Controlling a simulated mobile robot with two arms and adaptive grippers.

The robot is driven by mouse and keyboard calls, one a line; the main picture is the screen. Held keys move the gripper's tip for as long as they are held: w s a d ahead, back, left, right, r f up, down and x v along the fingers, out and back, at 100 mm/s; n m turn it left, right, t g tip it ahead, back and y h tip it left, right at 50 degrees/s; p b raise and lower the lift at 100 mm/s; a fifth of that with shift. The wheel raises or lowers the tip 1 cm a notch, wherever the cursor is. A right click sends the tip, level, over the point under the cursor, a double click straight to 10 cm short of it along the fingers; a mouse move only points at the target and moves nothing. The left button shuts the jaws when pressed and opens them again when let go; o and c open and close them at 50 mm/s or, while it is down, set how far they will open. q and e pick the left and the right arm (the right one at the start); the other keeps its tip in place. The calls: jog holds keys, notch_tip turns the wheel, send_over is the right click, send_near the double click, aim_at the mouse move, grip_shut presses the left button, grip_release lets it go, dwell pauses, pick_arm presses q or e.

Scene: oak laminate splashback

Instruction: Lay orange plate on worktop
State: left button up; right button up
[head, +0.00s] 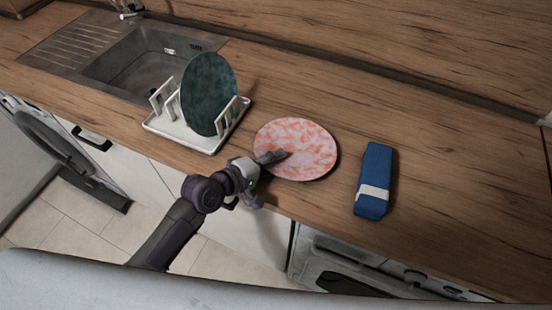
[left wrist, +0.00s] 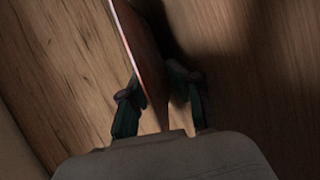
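The orange plate (head: 308,143), mottled orange and pinkish white, is over the oak worktop (head: 420,110) near its front edge, its face turned up. My left gripper (head: 274,157) is at the plate's lower left rim, one finger showing over its face. In the left wrist view the plate (left wrist: 140,50) is seen nearly edge-on between the two fingers of the left gripper (left wrist: 158,88), which look closed on it. A dark shadow lies beside it. Whether its far side touches the worktop I cannot tell. My right gripper is not in view.
A white dish rack (head: 190,134) holding an upright dark green plate (head: 208,95) stands left of the orange plate. A blue packet with a white band (head: 375,180) lies to the right. The sink (head: 135,65) is at the back left. Worktop behind the orange plate is clear.

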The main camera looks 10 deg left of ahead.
pick_arm(q)
jog(key=v, duration=1.2)
jog(key=s+a+f+m+g+y, duration=0.3)
jog(key=s+a+f+m+y, duration=0.15)
jog(key=s+m, duration=0.2)
jog(key=s+a+f+m+g+y, duration=0.3)
jog(key=s+m+g+y, duration=0.15)
jog(key=s, duration=0.35)
notch_tip(320, 180, down, 28)
jog(key=s, duration=0.3)
jog(key=s+a+f+m+g, duration=0.1)
jog(key=s+a+f, duration=0.2)
jog(key=s+f, duration=1.1)
jog(key=shift+s+f+g+y, duration=0.3)
jog(key=shift+s+g, duration=0.05)
jog(key=shift+s, duration=0.5)
